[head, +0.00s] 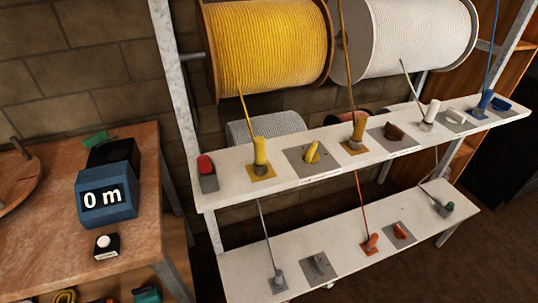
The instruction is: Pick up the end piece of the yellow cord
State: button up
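The yellow cord hangs from a large wooden spool (265,48) wound with yellow cord, at the top middle of the head view. The cord runs down to its end piece (260,150), a yellow cylinder with a grey lower part. The end piece stands upright on a small yellow plate (262,176) near the left end of the upper white shelf (330,166). A yellow lever-like part (312,151) sits on a grey plate just right of it. My gripper is not in view.
A red-topped part (206,167) is left of the end piece; an ochre end piece (356,131) with its cord is to the right. A white spool (415,35) hangs beside the yellow one. A wooden bench (135,230) with a "0 m" display (105,196) stands left.

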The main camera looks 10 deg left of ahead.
aim_at(260, 163)
jog(key=u, duration=1.9)
jog(key=z, duration=1.25)
jog(key=u, duration=0.4)
jog(key=i+l+u, duration=0.1)
jog(key=l+u, duration=0.15)
jog(key=u, duration=0.2)
jog(key=l+u, duration=0.3)
jog(key=u, duration=0.2)
jog(key=l+u, duration=0.3)
jog(key=u, duration=0.15)
jog(key=l+u, duration=0.3)
jog(key=u, duration=0.15)
jog(key=k+j, duration=0.05)
